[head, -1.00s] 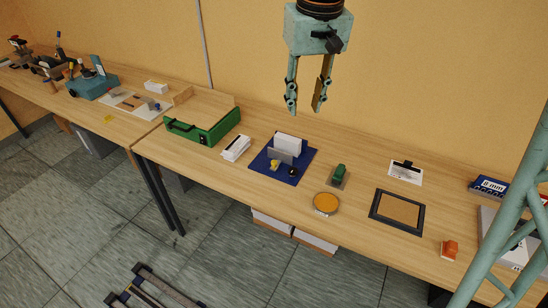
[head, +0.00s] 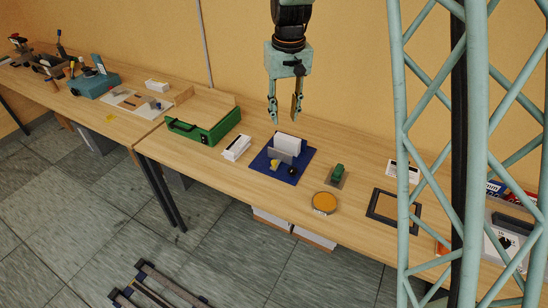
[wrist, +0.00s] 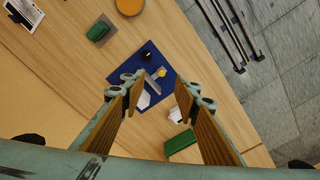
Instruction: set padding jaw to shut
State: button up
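A blue base plate (head: 307,156) on the bench carries an upright white block (head: 288,141) and a grey upright plate (head: 279,155) in front of it. A yellow knob (head: 275,165) and a black knob (head: 293,171) stand at its front. This looks like the padding device; I cannot tell the jaw's position. My gripper (head: 284,117) hangs above and behind it, pointing down, open and empty. In the wrist view the blue plate (wrist: 128,69) lies beyond the open fingers, with the yellow knob (wrist: 161,73) and black knob (wrist: 147,56) visible.
A green case (head: 203,127) and a white stack (head: 236,148) lie left of the blue plate. A green-handled item (head: 337,175), orange disc (head: 324,203) and black frame (head: 394,209) lie right. My lattice column hides part of the bench's right end.

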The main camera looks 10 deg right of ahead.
jog(key=p, duration=0.3)
send_over(274, 161)
notch_tip(274, 161, down, 14)
jog(key=shift+f+g, duration=0.15)
jog(key=shift+g, duration=0.25)
jog(key=shift+s+f, duration=0.1)
jog(key=shift+f+p, duration=0.9)
jog(key=shift+f, duration=5.85)
grip_shut()
